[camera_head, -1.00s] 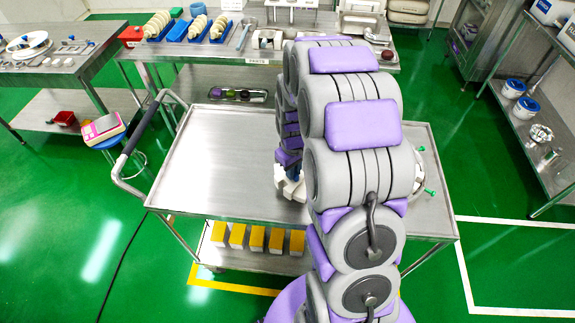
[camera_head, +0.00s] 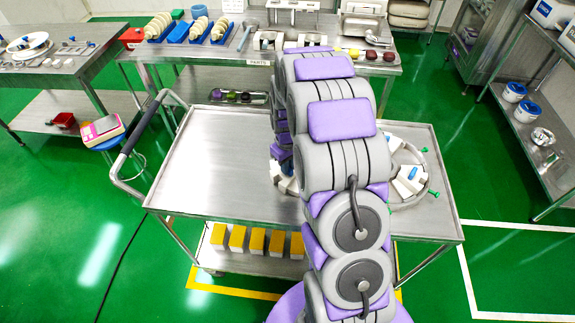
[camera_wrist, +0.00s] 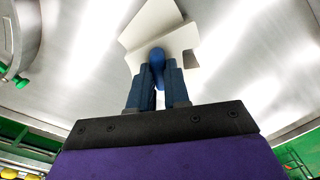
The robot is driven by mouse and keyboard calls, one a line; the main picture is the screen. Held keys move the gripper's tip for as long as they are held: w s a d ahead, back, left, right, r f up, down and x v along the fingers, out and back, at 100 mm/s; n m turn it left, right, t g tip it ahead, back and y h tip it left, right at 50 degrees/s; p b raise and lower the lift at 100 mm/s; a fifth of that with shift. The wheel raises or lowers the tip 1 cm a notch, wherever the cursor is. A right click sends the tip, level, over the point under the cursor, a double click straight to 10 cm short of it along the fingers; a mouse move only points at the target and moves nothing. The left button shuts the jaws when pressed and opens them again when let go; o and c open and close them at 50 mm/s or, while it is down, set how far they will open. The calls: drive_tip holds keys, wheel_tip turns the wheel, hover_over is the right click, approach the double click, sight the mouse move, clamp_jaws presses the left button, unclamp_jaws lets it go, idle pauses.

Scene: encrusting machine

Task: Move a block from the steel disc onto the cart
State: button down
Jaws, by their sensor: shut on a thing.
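A white block with a blue knob (camera_wrist: 160,55) is in the wrist view. My gripper (camera_wrist: 157,80) is shut on the knob, and its dark blue fingers point at the bare steel of the cart top (camera_wrist: 85,65). I cannot tell whether the block touches the cart. In the head view the cart (camera_head: 215,150) fills the middle, and my arm hides the gripper and most of the held block. The steel disc (camera_head: 425,188) lies right of my arm, partly hidden, with a white block (camera_head: 408,183) on it. Its edge shows at the left of the wrist view (camera_wrist: 32,40).
The cart top left of my arm is clear. Several yellow-topped blocks (camera_head: 256,240) stand on the lower shelf. Green knobs (camera_head: 434,194) stick out from the disc. A table (camera_head: 205,52) stands behind.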

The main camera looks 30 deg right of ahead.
drive_tip(key=c, duration=1.1)
unclamp_jaws()
drive_tip(key=shift+f, duration=0.1)
wheel_tip(320, 180, up, 12)
drive_tip(key=p, duration=0.2)
drive_tip(key=shift+p, duration=0.35)
